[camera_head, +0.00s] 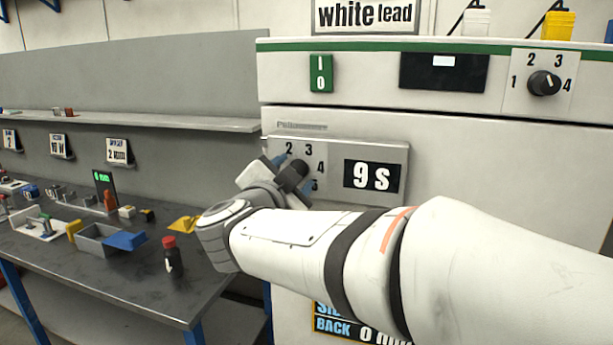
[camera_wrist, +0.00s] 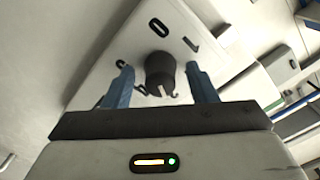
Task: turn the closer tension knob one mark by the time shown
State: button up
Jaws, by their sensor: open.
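The closer tension knob (camera_head: 293,173) is black and sits on a grey panel (camera_head: 335,150) on the white cabinet's front. Marks 2, 3, 4 and 5 show around it; any mark to the left is hidden by my arm. The panel's black display (camera_head: 371,177) reads 9 S. My gripper (camera_wrist: 159,68) is open, with its blue fingers on either side of the knob (camera_wrist: 160,72) in the wrist view. Gaps show between the knob and both fingers there.
Above are a second dial (camera_head: 543,83) with marks 1 to 4 and a green I/0 switch (camera_head: 320,73). A workbench (camera_head: 215,285) on the left holds a red-capped bottle (camera_head: 172,255), a grey bin (camera_head: 97,240) and small parts. A shelf (camera_head: 140,121) runs above it.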

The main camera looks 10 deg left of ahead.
jog(key=s, duration=0.7)
jog(key=shift+s+a+b, duration=0.35)
jog(key=shift+s+b, duration=0.05)
jog(key=shift+b, duration=0.05)
